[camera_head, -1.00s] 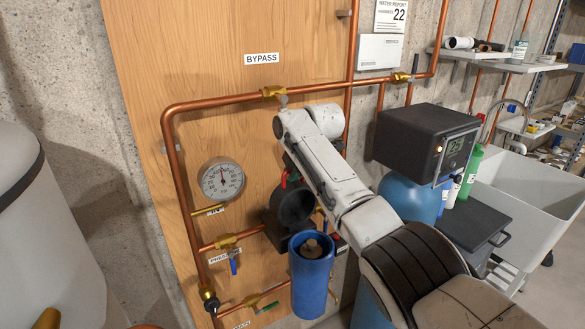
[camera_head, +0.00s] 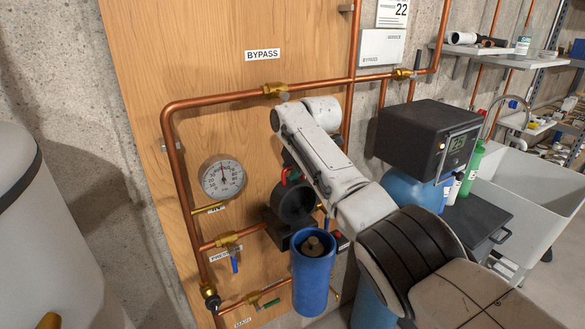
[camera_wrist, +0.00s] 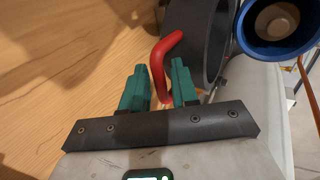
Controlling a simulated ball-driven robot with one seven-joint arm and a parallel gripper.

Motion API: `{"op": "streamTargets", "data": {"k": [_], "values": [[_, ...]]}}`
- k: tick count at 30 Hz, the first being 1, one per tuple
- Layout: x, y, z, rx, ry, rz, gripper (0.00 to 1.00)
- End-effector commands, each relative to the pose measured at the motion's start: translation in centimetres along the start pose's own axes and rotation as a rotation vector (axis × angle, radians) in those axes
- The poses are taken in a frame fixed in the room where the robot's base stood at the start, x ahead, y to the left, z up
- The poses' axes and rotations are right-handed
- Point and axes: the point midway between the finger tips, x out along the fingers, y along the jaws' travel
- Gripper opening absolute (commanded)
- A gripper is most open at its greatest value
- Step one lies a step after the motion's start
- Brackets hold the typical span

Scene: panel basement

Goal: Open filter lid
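The filter has a blue cylindrical housing (camera_head: 313,275) with its top open and a pale cartridge inside; the housing also shows in the wrist view (camera_wrist: 246,40). The round black lid (camera_head: 278,219) stands swung up behind the housing's mouth, its hollow underside facing forward. Its dark rim fills the top of the wrist view (camera_wrist: 181,25). A bent red handle (camera_wrist: 158,62) beside the lid runs between the two green fingers of my gripper (camera_wrist: 160,80). The fingers are close to the handle, but whether they press on it from both sides is unclear.
Copper pipes (camera_head: 230,98) with valves and a pressure gauge (camera_head: 222,177) surround the filter on a wooden panel (camera_head: 215,40). A black control box (camera_head: 425,135) on a blue tank stands close right of my arm. A pale tank (camera_head: 45,240) is at left.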

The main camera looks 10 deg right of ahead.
Motion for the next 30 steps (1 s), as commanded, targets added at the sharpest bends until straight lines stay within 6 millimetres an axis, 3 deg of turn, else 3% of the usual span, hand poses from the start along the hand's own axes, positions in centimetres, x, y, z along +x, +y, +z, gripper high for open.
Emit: {"op": "streamTargets", "data": {"k": [11, 30], "values": [[-1.3, 0.0, 0.0, -0.001, 0.001, 0.0, 0.3], [-10.2, 0.0, 0.0, 0.0, 0.0, 0.001, 0.3]]}}
